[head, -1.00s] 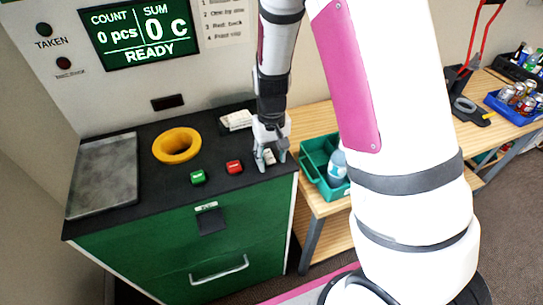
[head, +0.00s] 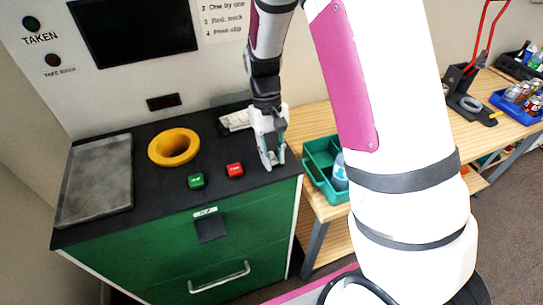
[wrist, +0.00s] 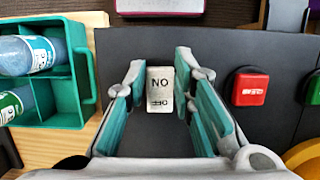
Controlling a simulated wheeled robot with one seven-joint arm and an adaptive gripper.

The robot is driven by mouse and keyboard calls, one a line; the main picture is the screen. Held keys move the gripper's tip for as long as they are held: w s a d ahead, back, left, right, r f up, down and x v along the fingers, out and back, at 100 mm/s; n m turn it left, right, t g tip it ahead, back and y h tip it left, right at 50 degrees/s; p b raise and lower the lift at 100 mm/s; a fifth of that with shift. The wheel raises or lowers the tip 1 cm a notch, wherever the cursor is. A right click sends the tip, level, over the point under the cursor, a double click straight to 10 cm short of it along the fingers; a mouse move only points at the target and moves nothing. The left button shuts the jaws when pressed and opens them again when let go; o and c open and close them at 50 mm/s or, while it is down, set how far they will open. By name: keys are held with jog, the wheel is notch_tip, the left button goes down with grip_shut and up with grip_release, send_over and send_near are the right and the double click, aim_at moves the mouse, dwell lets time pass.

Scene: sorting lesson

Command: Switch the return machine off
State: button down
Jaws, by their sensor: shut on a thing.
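The return machine (head: 125,226) is green with a black top, and its display (head: 135,28) is dark. In the wrist view a pale rocker switch (wrist: 160,91) with ON and OFF lettering, upside down, sits on the black top. My gripper (wrist: 166,86) is shut on the switch, one finger on each side of it. In the head view my gripper (head: 272,163) is low at the right end of the top, and its fingers mostly hide the switch.
A red button (head: 235,170) and a green button (head: 196,181) sit left of my gripper, near a yellow ring (head: 174,147). A grey tray (head: 97,180) lies at the left end. A green crate (head: 318,148) holding bottles stands on the wooden table to the right.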

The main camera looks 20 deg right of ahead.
dwell(0.3)
jog(key=c, duration=1.4)
grip_release()
jog(key=shift+o, duration=0.2)
jog(key=shift+w+r, duration=0.1)
jog(key=shift+r, duration=0.05)
jog(key=v, duration=1.1)
jog(key=shift+w+r, duration=0.2)
jog(key=shift+r, duration=0.15)
notch_tip(320, 180, up, 7)
jog(key=t, duration=0.2)
send_over(275, 163)
jog(key=s+r+t, duration=0.2)
jog(key=s+r, duration=0.2)
jog(key=s, duration=0.2)
jog(key=s+r+t, duration=0.2)
jog(key=s+t, duration=0.2)
jog(key=s, duration=0.7)
jog(key=shift+r+t, duration=0.3)
jog(key=shift+t, duration=0.1)
